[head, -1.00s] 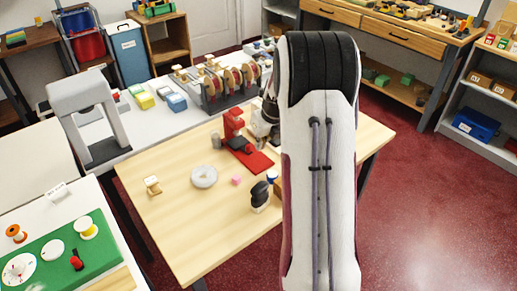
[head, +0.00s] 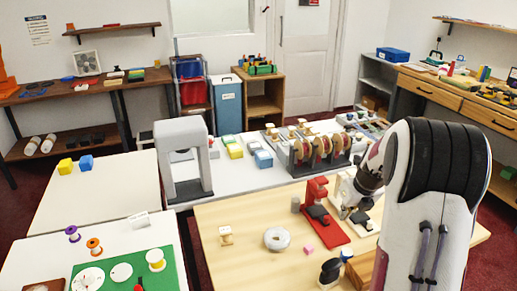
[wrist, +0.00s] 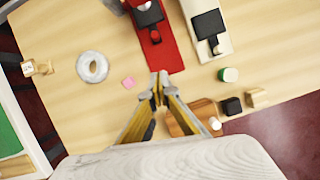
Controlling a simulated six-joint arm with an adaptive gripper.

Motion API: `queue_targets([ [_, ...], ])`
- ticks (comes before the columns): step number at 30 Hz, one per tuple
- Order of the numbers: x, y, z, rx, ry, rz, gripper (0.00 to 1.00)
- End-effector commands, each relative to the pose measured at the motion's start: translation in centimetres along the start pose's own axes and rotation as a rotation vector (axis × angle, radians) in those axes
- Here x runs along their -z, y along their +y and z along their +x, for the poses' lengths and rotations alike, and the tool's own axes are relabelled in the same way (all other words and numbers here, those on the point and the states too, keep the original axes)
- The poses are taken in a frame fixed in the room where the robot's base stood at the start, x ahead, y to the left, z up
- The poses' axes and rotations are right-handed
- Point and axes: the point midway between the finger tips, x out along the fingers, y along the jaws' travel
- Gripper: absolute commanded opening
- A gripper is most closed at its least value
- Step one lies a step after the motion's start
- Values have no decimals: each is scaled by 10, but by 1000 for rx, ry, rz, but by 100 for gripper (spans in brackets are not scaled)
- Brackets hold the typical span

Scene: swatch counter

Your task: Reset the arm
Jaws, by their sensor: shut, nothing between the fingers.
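My gripper (wrist: 157,88) is shut and empty in the wrist view, pointing down over the wooden table (head: 230,270). Its fingertips appear just off the near end of a red stand (wrist: 163,55), with a pink block (wrist: 128,82) to their left. My arm fills the right side of the head view and hides the fingertips there.
A pale ring (head: 277,239), a small wooden piece (head: 226,235) and a dark-topped stamp (head: 330,272) stand on the table. A white stand (wrist: 208,30) is beside the red one. A grey arch (head: 184,155) stands behind. Bare wood lies around the ring.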

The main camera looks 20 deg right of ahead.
Motion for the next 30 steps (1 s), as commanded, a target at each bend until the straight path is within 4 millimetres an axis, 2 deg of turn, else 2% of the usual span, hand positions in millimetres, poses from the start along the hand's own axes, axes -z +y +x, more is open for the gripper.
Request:
queue_targets([
  [8, 0, 0, 0, 0, 0, -44, 0],
  [16, 5, 3, 0, -12, 16, -264, 0],
  [25, 36, 14, 6, -66, 78, -619, 0],
  [30, 53, 23, -1, -99, 100, -827, 0],
])
